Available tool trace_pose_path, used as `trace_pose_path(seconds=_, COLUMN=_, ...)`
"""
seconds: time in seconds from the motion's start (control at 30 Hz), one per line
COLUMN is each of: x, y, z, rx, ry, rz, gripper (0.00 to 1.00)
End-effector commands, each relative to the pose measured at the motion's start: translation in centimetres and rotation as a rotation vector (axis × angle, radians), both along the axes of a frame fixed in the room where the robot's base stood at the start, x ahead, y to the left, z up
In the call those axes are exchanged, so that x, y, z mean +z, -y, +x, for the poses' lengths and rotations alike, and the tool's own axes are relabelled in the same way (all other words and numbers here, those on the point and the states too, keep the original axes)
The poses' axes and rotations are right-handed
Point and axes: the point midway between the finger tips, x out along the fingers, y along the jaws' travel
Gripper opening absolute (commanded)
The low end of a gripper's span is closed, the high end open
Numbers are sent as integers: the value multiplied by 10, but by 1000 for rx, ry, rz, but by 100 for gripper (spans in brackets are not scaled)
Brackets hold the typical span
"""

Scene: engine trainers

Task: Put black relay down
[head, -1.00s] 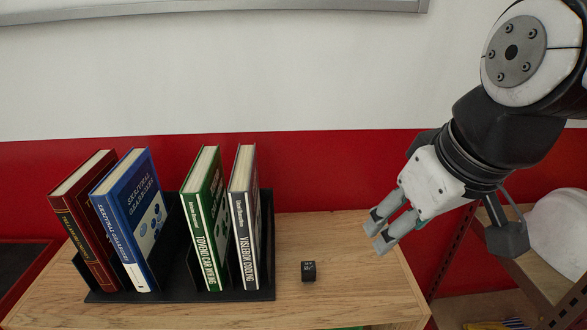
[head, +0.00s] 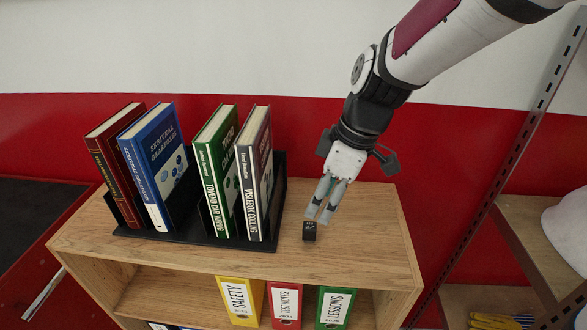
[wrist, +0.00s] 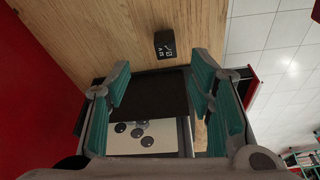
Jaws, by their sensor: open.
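The black relay (head: 309,231) is a small black cube with light markings. It sits on the wooden shelf top (head: 350,250), to the right of the bookends. My gripper (head: 317,216) is just behind it, pointing down, with its fingertips close to the relay in the head view. In the wrist view my gripper (wrist: 160,72) has its two teal-padded fingers spread apart with nothing held. The relay (wrist: 165,43) shows there just beyond the fingertips, between their lines. I cannot tell whether a finger touches it.
A black book holder (head: 282,190) with a grey book (head: 256,185), a green book (head: 215,175), a blue book and a red book stands on the left. Binders (head: 285,303) stand on the shelf below. The top's right side is clear.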

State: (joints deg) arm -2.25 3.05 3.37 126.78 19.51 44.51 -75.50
Motion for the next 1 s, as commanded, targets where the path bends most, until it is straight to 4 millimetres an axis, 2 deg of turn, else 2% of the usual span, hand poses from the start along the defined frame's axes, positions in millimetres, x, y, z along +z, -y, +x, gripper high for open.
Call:
trace_pose_path(seconds=0.1, x=-19, y=-5, z=1, rx=1, ry=-4, rz=0, gripper=48)
trace_pose_path(seconds=0.37, x=-37, y=-9, z=1, rx=-1, ry=-3, rz=-1, gripper=48)
trace_pose_path(seconds=0.57, x=-62, y=-16, z=-5, rx=-1, ry=-6, rz=-1, gripper=48)
trace_pose_path(seconds=0.7, x=-78, y=-20, z=-2, rx=-1, ry=-3, rz=0, gripper=48)
trace_pose_path(seconds=1.0, x=-84, y=-21, z=0, rx=-1, ry=1, rz=0, gripper=48)
